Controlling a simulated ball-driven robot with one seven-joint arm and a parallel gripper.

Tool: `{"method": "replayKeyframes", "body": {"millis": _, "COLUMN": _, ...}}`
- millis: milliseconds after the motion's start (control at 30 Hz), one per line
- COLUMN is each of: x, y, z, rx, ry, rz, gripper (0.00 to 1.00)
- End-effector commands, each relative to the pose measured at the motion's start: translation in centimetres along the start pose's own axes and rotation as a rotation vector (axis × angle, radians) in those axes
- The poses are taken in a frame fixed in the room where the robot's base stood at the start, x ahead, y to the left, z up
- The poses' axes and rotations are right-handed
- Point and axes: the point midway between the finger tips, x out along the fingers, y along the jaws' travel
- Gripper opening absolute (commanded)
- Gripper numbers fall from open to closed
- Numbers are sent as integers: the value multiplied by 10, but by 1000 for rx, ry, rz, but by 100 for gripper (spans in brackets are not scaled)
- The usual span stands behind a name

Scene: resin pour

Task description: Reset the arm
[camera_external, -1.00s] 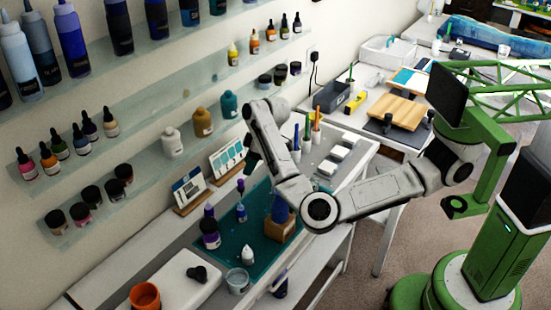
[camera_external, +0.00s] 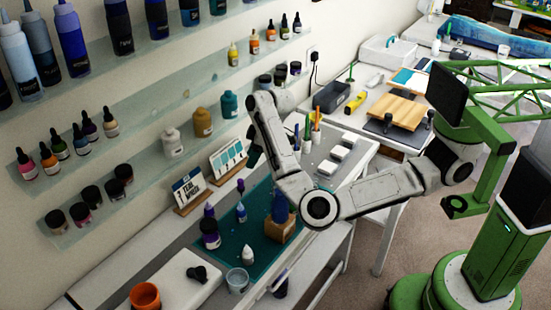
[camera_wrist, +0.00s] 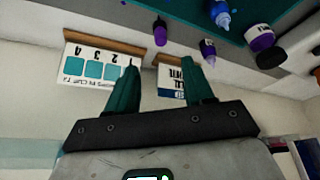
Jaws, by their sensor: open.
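My gripper (camera_wrist: 160,84) is open and empty in the wrist view, its two teal fingers spread apart. In the external view my gripper (camera_external: 253,150) is raised over the back of the workbench, partly behind my own arm. My arm is bent, with its elbow above the bench's right part. Two small cards on wooden stands lie beyond the fingers in the wrist view: one with teal squares (camera_wrist: 95,68) and one partly hidden by a finger (camera_wrist: 170,82). Nothing touches the fingers.
An orange cup (camera_external: 145,296) stands front left. Glass shelves (camera_external: 140,115) with several bottles line the wall.

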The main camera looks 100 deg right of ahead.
Motion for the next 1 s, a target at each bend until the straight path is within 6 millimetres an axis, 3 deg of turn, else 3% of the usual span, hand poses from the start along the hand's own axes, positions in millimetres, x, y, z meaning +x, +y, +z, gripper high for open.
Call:
{"method": "replayKeyframes", "body": {"millis": 167, "x": -24, "y": 4, "z": -18, "rx": -96, "ry": 75, "rz": 123, "gripper": 52}}
{"method": "replayKeyframes", "body": {"millis": 267, "x": -38, "y": -9, "z": -35, "rx": -215, "ry": 145, "rz": 198, "gripper": 52}}
{"method": "replayKeyframes", "body": {"millis": 367, "x": -45, "y": -38, "z": -50, "rx": -364, "ry": 210, "rz": 239, "gripper": 52}}
{"method": "replayKeyframes", "body": {"millis": 467, "x": -45, "y": -81, "z": -58, "rx": -530, "ry": 265, "rz": 241, "gripper": 52}}
{"method": "replayKeyframes", "body": {"millis": 567, "x": -38, "y": -137, "z": -55, "rx": -707, "ry": 309, "rz": 200, "gripper": 52}}
{"method": "replayKeyframes", "body": {"millis": 667, "x": -25, "y": -199, "z": -34, "rx": -879, "ry": 339, "rz": 115, "gripper": 52}}
{"method": "replayKeyframes", "body": {"millis": 800, "x": 4, "y": -275, "z": 24, "rx": -1048, "ry": 342, "rz": -52, "gripper": 52}}
{"method": "replayKeyframes", "body": {"millis": 900, "x": 31, "y": -312, "z": 80, "rx": -1097, "ry": 312, "rz": -181, "gripper": 52}}
{"method": "replayKeyframes", "body": {"millis": 1000, "x": 61, "y": -333, "z": 143, "rx": -1089, "ry": 257, "rz": -300, "gripper": 52}}
